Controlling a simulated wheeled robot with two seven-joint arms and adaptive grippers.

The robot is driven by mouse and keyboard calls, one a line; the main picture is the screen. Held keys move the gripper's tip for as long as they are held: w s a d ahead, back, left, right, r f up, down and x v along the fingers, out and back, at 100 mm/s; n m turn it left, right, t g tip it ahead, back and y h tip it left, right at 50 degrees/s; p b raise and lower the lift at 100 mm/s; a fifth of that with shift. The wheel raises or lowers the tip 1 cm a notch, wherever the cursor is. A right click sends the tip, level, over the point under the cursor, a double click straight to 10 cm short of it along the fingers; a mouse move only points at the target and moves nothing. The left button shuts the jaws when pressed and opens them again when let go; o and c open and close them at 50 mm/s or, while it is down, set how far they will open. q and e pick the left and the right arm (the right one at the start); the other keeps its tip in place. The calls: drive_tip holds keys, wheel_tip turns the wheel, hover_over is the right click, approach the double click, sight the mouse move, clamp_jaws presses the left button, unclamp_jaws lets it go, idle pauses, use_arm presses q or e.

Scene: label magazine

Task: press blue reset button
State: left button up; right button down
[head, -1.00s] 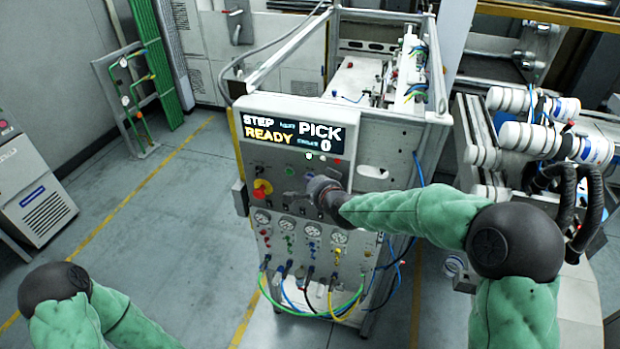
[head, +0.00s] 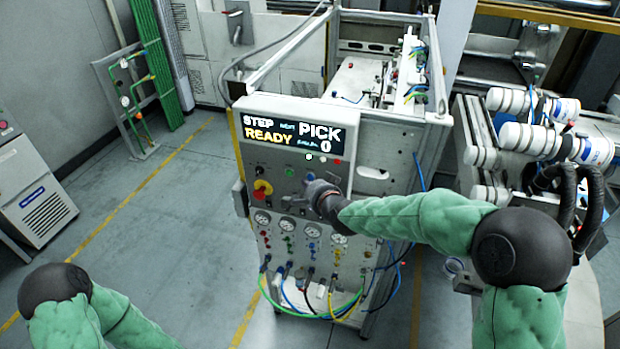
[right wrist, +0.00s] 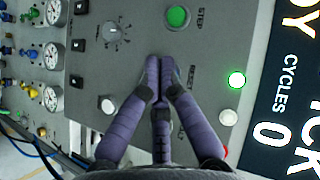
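The control panel (head: 255,152) is the front of a machine cabinet, below a display reading STEP, PICK and READY. My right gripper (head: 311,181) is at the panel, to the right of a round green button (head: 289,172). In the right wrist view, the purple fingers of my right gripper (right wrist: 161,68) come together at their tips, with nothing visible between them. The green button (right wrist: 177,17) is just beyond the tips. I cannot make out the blue reset button; the fingers cover part of the panel. Whether the tips touch the panel is unclear. My left gripper is out of view.
A red and yellow emergency stop (head: 262,190) is at the panel's left. Gauges (head: 262,218) and hoses are below. The floor at left is clear.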

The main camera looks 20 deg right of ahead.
drive_tip(key=s+a, duration=0.1)
drive_tip(key=s, duration=0.1)
drive_tip(key=s+a+p, duration=0.1)
drive_tip(key=s+a, duration=0.1)
drive_tip(key=shift+s, duration=0.1)
idle(0.4)
drive_tip(key=shift+d, duration=0.1)
idle(0.5)
drive_tip(key=s+a+f+n+g+b, duration=0.1)
drive_tip(key=s+f+g+b, duration=0.15)
drive_tip(key=f, duration=0.75)
drive_tip(key=s+a+f+n+g+y+b, duration=0.1)
drive_tip(key=s+f+n+g+b, duration=0.15)
drive_tip(key=f, duration=0.75)
drive_tip(key=s+a+f+n+g+b, duration=0.1)
drive_tip(key=s+f+b, duration=0.25)
drive_tip(key=f, duration=0.65)
drive_tip(key=s+a+f+n+g+b, duration=0.2)
drive_tip(key=s+f+g+b, duration=0.1)
drive_tip(key=s+f, duration=0.7)
drive_tip(key=s+a+f+n+g+y+b, duration=0.1)
drive_tip(key=s+f+n+g+b, duration=0.2)
drive_tip(key=s+f, duration=0.7)
wheel_tip(320, 180, down, 4)
drive_tip(key=shift+s+a+f+g+b, duration=0.2)
drive_tip(key=shift+s+a+g+b, duration=0.25)
drive_tip(key=shift+b, duration=0.75)
drive_tip(key=shift+d, duration=0.1)
